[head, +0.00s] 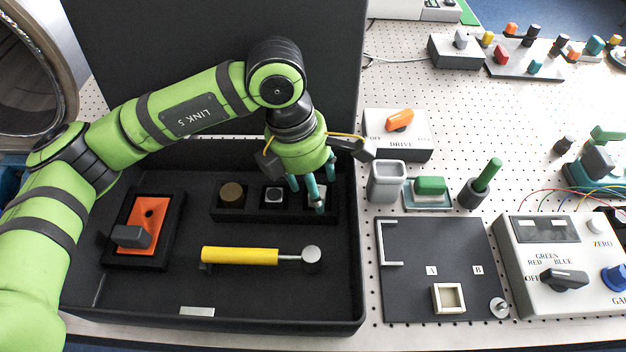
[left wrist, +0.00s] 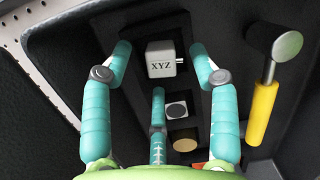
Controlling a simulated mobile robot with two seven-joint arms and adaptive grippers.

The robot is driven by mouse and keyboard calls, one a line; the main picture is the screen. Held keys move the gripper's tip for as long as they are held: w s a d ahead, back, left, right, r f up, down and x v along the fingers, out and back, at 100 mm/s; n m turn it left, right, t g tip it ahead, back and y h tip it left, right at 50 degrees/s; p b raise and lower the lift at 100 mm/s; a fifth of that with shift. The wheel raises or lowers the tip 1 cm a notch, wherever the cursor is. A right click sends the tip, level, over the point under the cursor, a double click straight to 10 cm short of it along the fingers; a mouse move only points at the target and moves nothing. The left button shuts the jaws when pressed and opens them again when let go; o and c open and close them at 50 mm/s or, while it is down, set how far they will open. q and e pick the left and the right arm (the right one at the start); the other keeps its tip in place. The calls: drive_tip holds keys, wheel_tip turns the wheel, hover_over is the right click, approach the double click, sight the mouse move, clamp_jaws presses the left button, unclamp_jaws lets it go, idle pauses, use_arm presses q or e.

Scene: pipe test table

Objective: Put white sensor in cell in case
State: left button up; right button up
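The white sensor (left wrist: 160,63), a small white cube marked XYZ with a short pin on its side, sits at the end cell of a black block in the case (head: 345,318). In the head view the sensor (head: 321,192) is partly hidden behind my fingers. My left gripper (head: 307,192) is over that right-hand cell, pointing down. In the left wrist view its teal fingers (left wrist: 160,58) are spread around the sensor, with visible gaps. I cannot tell the exact height of the fingertips. My right gripper is not in view.
The other cells hold a brass disc (head: 231,192) and a small grey square piece (head: 274,195). A yellow-handled hammer (head: 240,256) and an orange part (head: 150,218) lie in the case. The raised lid (head: 210,45) stands behind. Panels and switches fill the table at right.

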use_arm(q)
wheel_tip(320, 180, up, 12)
drive_tip(key=a, duration=0.2)
drive_tip(key=shift+w+a, duration=0.2)
